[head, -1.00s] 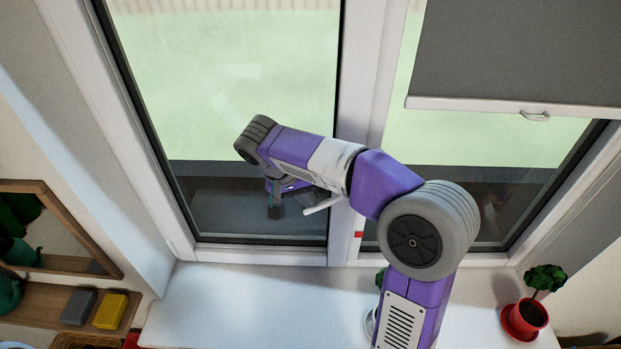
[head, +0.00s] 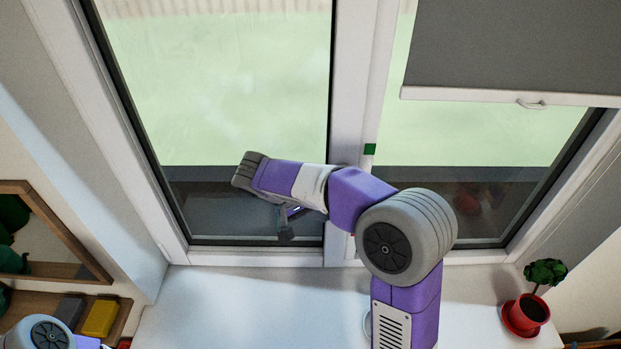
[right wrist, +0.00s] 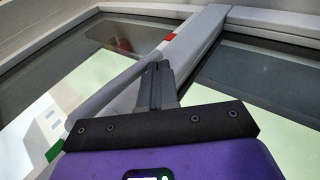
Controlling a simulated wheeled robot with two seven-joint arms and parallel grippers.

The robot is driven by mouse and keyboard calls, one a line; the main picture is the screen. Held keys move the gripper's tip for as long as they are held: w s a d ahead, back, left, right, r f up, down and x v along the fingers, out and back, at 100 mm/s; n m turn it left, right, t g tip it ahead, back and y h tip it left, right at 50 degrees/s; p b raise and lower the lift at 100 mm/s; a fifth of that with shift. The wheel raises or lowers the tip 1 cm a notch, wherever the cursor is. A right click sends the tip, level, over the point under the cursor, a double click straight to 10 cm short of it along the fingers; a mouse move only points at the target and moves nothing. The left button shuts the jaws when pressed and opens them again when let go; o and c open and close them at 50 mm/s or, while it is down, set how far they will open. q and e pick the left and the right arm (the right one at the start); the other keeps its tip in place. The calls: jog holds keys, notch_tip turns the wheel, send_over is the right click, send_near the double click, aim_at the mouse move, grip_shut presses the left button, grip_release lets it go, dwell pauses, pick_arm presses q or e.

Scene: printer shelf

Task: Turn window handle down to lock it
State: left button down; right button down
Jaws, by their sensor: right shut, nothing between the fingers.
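My right gripper (head: 286,234) reaches in front of the lower part of the left window pane in the head view. Its fingers also show in the right wrist view (right wrist: 158,72), shut and empty. A long pale bar, which looks like the window handle (right wrist: 112,88), runs just left of the fingers in the wrist view; I cannot tell whether they touch it. My arm hides the handle in the head view. A green marker (head: 370,149) sits on the white window frame (head: 352,90). A red marker (right wrist: 169,38) shows in the wrist view. My left gripper is out of view.
The white sill (head: 255,300) is mostly clear. A plant in a red pot (head: 525,314) stands at right. A grey blind (head: 515,50) covers the upper right pane. A wooden shelf with a yellow block (head: 100,317) is at left.

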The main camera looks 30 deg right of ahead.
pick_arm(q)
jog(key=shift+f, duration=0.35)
pick_arm(e)
jog(key=shift+s+d+f, duration=0.2)
jog(key=shift+d, duration=0.25)
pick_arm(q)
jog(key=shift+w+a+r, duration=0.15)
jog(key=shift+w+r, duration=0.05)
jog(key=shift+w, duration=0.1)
pick_arm(e)
jog(key=w+a, duration=0.5)
jog(key=a, duration=0.8)
jog(key=shift+r, duration=0.25)
jog(key=shift+d, duration=0.1)
